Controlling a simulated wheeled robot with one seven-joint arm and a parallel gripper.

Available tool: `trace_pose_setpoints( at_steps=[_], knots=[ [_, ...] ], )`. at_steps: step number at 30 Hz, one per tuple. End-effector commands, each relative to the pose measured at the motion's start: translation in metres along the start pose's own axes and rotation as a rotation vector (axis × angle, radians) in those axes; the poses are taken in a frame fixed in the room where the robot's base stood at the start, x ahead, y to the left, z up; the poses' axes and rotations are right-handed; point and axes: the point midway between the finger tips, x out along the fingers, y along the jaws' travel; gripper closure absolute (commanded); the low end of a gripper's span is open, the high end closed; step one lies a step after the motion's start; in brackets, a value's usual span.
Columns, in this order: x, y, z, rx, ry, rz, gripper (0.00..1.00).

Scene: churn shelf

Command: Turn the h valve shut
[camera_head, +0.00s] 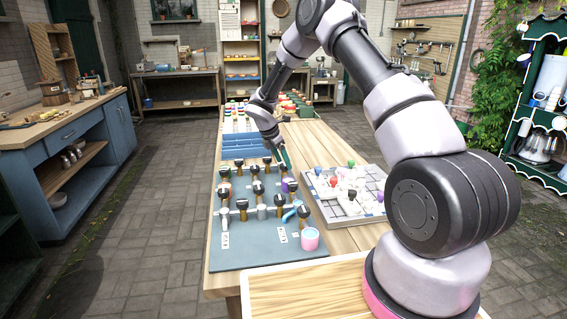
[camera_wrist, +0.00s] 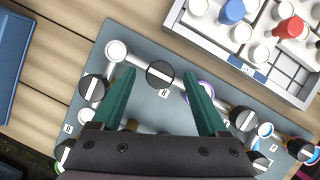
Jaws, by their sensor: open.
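The h valve (camera_wrist: 160,73) is a round black knob with a white bar, above a small label reading H, in the wrist view. The bar slants slightly down to the right. My gripper (camera_wrist: 158,80) has two green fingers spread apart, one on each side of the knob. No contact between fingers and knob shows. The head view shows my gripper (camera_head: 284,155) low over the far right part of the blue-grey valve panel (camera_head: 250,256). Which knob is the h valve cannot be told there.
A compartment tray (camera_head: 340,216) with white, red and blue pieces lies right of the panel. A pink cup (camera_head: 310,239) stands at the panel's near corner.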

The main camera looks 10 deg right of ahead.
Motion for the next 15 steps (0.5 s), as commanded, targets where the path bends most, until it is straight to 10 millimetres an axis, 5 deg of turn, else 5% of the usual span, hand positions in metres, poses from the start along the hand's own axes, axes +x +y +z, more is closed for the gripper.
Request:
trace_pose_setpoints(
  at_steps=[12, 15],
  knots=[
    [0.0106, -0.0002, 0.0003, 0.002, 0.0, 0.0, 0.23],
    [0.0105, -0.0002, 0.0002, 0.002, 0.0, 0.0, 0.58]
  ],
)
